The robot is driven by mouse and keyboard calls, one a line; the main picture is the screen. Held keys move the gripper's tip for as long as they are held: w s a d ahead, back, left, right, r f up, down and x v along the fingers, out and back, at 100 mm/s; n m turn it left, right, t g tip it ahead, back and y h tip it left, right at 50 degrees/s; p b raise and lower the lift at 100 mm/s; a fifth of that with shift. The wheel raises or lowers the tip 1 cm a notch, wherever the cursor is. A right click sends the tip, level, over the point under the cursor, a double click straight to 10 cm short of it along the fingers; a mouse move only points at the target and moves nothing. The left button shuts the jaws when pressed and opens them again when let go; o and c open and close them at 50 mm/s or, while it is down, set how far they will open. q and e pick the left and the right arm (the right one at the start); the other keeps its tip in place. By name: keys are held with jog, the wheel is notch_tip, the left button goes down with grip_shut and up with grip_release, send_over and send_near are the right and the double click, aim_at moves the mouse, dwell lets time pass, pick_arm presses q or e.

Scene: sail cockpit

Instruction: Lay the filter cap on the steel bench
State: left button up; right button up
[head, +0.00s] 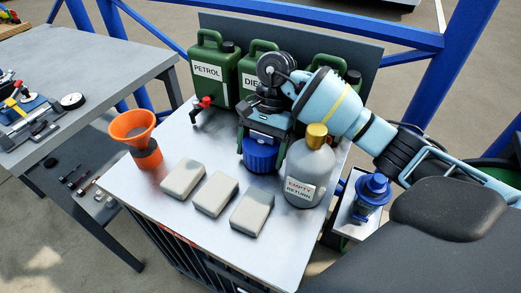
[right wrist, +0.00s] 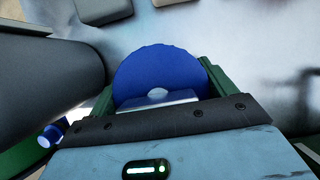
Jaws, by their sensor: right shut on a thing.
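The blue ribbed filter cap (head: 261,155) is between the fingers of my right gripper (head: 262,150), over the middle of the steel bench (head: 155,212). The gripper points down and is shut on the cap. In the right wrist view the round blue cap (right wrist: 160,72) sits between the two green fingers. Whether its underside touches the bench or hangs just above it, I cannot tell. My left gripper is out of view.
A grey bottle (head: 309,175) with a gold cap stands close right of the gripper. Three pale blocks (head: 215,194) lie in front. Green jerry cans (head: 208,70) stand behind. An orange funnel (head: 135,130) is at left. A blue-topped filter unit (head: 372,190) stands right of the bench.

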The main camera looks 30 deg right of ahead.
jog(key=shift+f, duration=0.2)
jog(key=shift+f, duration=0.2)
jog(key=o, duration=1)
jog(key=shift+c, duration=0.2)
jog(key=shift+r, duration=0.1)
jog(key=shift+r, duration=0.1)
jog(key=shift+w+r, duration=0.1)
jog(key=shift+r, duration=0.25)
jog(key=p+v, duration=0.3)
jog(key=v, duration=0.8)
jog(key=shift+d+r+p, duration=0.15)
jog(key=shift+p, duration=0.2)
